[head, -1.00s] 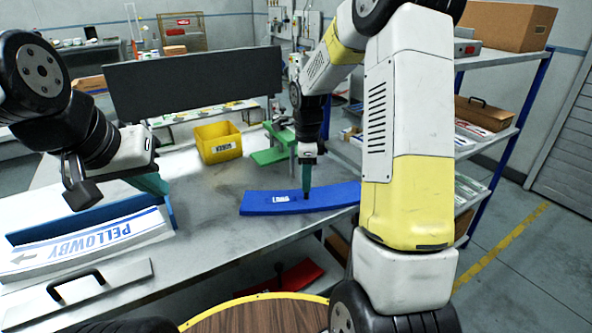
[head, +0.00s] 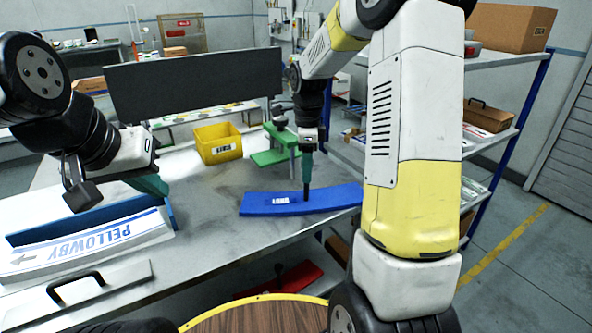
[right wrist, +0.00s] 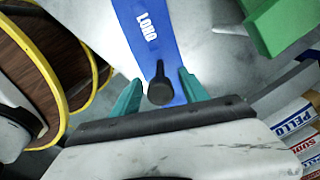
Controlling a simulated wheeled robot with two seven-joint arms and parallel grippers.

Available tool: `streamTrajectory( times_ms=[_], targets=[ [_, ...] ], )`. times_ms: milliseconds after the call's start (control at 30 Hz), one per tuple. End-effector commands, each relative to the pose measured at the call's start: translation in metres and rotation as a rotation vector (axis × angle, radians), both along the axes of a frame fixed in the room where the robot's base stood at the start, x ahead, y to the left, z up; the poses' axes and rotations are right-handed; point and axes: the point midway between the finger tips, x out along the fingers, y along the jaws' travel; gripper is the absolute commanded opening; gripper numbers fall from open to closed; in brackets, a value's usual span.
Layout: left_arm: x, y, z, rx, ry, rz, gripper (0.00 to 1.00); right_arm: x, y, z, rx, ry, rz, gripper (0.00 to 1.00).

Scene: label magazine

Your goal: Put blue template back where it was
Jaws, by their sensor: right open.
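The blue template (head: 325,200), a long curved plate with white lettering, lies flat on the grey table near its front edge. Its dark upright knob (right wrist: 160,85) shows in the right wrist view. My right gripper (head: 307,178) is over the template, pointing down. In the right wrist view its green fingers (right wrist: 158,92) are apart, one on each side of the knob, and hold nothing. My left gripper (head: 152,185) hangs at the left by the blue-backed holder of PELLOWBY labels (head: 90,243); its fingertips are not clear.
A yellow bin (head: 218,143) and a green stand (head: 275,157) are behind the template. A red template (head: 285,281) lies on the shelf below the table. A lid with a black handle (head: 77,288) lies at the front left. Shelves (head: 490,150) stand at the right.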

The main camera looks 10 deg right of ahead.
Motion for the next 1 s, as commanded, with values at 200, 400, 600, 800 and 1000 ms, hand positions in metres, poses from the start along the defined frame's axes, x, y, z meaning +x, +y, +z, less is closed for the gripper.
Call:
streamTrajectory(
  times_ms=[200, 400, 600, 800, 1000],
  targets=[
    [0.000, 0.000, 0.000, 0.000, 0.000, 0.000, 0.00, 0.001, 0.001, 0.048, 0.001, -0.005, 0.001, 0.52],
    [0.000, 0.000, 0.000, 0.000, 0.000, 0.000, 0.00, 0.000, 0.000, 0.072, 0.001, -0.001, 0.000, 0.52],
    [0.000, 0.000, 0.000, 0.000, 0.000, 0.000, 0.00, -0.019, 0.001, 0.096, 0.014, -0.047, 0.139, 0.52],
    [0.000, 0.000, 0.000, 0.000, 0.000, 0.000, 0.00, -0.086, 0.006, 0.136, 0.008, -0.211, 0.629, 0.52],
    [0.000, 0.000, 0.000, 0.000, 0.000, 0.000, 0.00, -0.161, 0.013, 0.153, -0.100, -0.395, 1.176, 0.52]
  ],
)
